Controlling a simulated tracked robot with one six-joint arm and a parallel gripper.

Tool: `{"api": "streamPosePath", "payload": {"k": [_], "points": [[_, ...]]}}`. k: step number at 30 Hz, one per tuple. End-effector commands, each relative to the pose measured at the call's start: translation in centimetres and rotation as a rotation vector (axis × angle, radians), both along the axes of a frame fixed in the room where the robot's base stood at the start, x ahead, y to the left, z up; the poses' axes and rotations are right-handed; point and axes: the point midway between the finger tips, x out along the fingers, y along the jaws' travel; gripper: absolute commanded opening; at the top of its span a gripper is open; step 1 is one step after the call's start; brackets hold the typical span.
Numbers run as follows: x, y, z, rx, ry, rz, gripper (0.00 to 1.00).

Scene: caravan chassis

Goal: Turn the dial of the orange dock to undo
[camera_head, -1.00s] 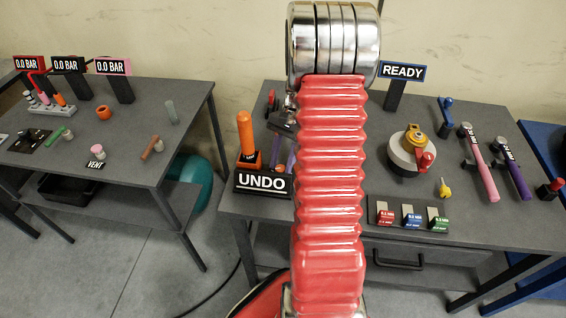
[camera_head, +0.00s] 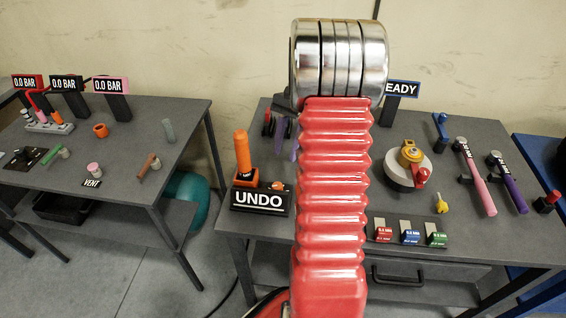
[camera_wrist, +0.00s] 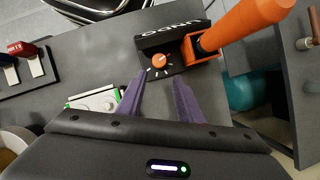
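The orange dock is a black block with an UNDO label (camera_head: 259,201) on its front, at the left of the right-hand table. A tall orange handle (camera_head: 243,150) stands upright in its orange socket. A small orange dial (camera_wrist: 159,60) sits on the block beside the socket, with white marks around it; it also shows in the head view (camera_head: 277,186). My gripper (camera_wrist: 158,82) is open and empty, its two purple fingers spread and pointing towards the dial. The dial lies just beyond and between the fingertips, seemingly apart from them. In the head view my arm hides most of the gripper.
The tall orange handle (camera_wrist: 240,24) rises close to the right finger. A white and green block (camera_wrist: 95,101) lies left of the fingers. A READY sign (camera_head: 400,88), a round fixture (camera_head: 407,164) and coloured gauge blocks (camera_head: 410,232) stand to the right.

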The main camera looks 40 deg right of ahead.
Motion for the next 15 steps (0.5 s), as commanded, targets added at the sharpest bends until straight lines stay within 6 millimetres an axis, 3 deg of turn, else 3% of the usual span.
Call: {"api": "streamPosePath", "payload": {"k": [6,15], "points": [[0.3,-0.9,2.1,-0.002,-0.001,0.0,0.33],[0.3,-1.0,2.4,0.0,0.0,0.0,0.33]]}}
